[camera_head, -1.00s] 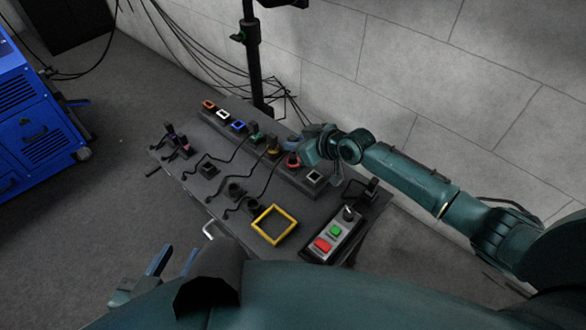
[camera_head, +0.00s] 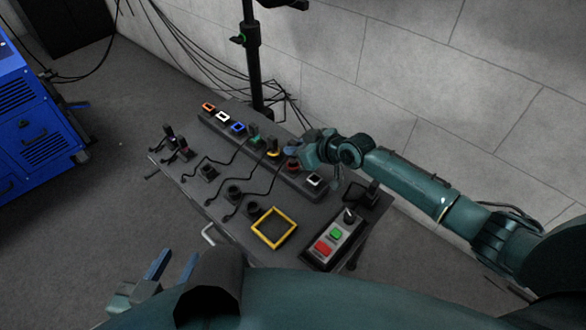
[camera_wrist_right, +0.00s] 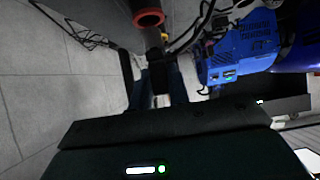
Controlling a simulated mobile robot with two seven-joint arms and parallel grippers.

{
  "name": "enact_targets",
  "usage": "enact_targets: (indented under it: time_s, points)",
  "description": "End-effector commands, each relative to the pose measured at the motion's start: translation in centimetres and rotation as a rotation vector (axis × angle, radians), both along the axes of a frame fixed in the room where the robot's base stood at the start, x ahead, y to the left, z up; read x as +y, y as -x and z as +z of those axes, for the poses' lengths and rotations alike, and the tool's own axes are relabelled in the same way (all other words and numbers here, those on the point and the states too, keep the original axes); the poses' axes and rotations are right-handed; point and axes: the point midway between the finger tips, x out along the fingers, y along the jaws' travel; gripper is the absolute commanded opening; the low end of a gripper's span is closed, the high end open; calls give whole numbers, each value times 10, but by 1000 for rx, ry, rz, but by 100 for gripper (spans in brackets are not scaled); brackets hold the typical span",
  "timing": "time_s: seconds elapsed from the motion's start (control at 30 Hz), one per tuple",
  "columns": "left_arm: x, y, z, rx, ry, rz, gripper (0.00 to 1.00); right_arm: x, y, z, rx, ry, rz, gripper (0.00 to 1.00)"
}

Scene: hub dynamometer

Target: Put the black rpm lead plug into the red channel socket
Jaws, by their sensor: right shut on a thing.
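The red channel socket (camera_head: 292,166) is in the row on the dark bench panel, right of the yellow one. It also shows as a red ring in the right wrist view (camera_wrist_right: 149,18). My right gripper (camera_head: 297,152) is beside and above it, partly covering it in the head view. The right wrist view shows its blue fingers (camera_wrist_right: 158,85) shut on a black plug (camera_wrist_right: 155,58), mostly in shadow. The plug appears apart from the red ring there; its height is unclear. My left gripper (camera_head: 172,268) is open and empty, off the bench's near left edge.
Orange, white and blue sockets look empty. Loose leads cross the bench. A yellow frame (camera_head: 255,235) and a button box (camera_head: 334,240) lie near the front. A black post (camera_head: 252,65) rises behind.

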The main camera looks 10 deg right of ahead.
Motion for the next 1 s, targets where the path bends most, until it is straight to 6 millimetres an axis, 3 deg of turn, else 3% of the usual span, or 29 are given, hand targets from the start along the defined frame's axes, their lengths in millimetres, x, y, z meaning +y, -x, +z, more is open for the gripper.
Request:
enact_targets:
  time_s: [1.0]
  points:
    - [0, -1, -18, -4, 0, 1, 36, 0, 0, -23, 0, 0, 0, 0]
